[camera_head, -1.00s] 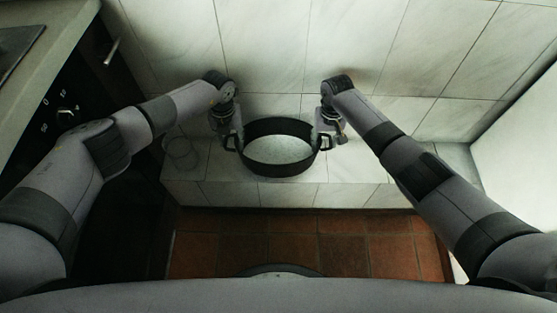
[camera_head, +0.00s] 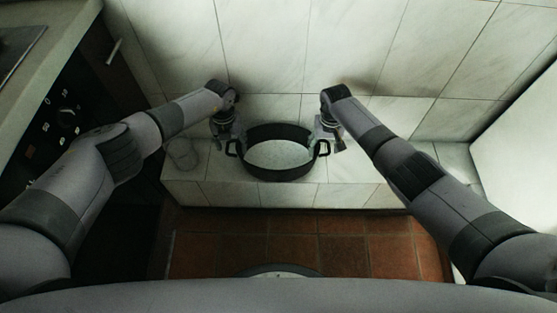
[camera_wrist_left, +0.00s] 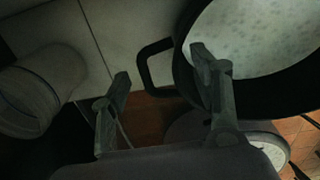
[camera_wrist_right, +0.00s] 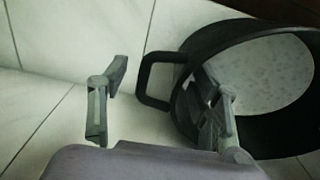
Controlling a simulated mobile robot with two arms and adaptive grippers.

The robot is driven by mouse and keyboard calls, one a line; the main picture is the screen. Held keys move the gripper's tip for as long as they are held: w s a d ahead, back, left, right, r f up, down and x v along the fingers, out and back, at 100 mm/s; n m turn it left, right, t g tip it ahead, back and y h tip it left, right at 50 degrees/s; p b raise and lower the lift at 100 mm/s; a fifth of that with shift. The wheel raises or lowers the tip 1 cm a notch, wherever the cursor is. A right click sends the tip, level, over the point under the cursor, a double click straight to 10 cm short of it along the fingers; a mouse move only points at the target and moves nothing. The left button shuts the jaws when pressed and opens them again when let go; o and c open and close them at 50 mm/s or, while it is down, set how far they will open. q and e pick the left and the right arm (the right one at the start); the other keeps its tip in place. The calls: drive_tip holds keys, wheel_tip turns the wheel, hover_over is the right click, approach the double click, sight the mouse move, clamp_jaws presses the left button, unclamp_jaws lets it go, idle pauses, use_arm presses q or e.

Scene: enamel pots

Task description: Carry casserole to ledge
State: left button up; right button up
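The casserole (camera_head: 279,172) is a dark round pot with a pale speckled inside and two loop handles. It sits on the tiled ledge (camera_head: 230,195) against the wall. My left gripper (camera_head: 222,135) is open beside its left handle; in the left wrist view the open fingers (camera_wrist_left: 160,82) are apart, with the handle (camera_wrist_left: 146,66) just beyond them. My right gripper (camera_head: 331,138) is open by the right handle; in the right wrist view its fingers (camera_wrist_right: 160,88) are spread and the handle (camera_wrist_right: 152,82) lies between and beyond them. Contact with the handles cannot be told.
A glass jar-like object (camera_head: 182,153) stands on the ledge left of the casserole, close to my left gripper. A counter with a dark knobbed front (camera_head: 66,118) is at the left. A white panel (camera_head: 520,150) is at the right. The ledge right of the casserole is clear.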

use_arm(q)
drive_tip(key=shift+s+d, duration=0.1)
drive_tip(key=shift+d, duration=0.05)
use_arm(e)
drive_tip(key=shift+w+a+r, duration=0.1)
drive_tip(key=shift+a, duration=0.05)
use_arm(q)
drive_tip(key=shift+r, duration=0.1)
use_arm(e)
drive_tip(key=shift+r, duration=0.5)
use_arm(q)
wheel_tip(320, 180, up, 12)
drive_tip(key=shift+f, duration=0.2)
use_arm(e)
wheel_tip(320, 180, up, 11)
idle(0.8)
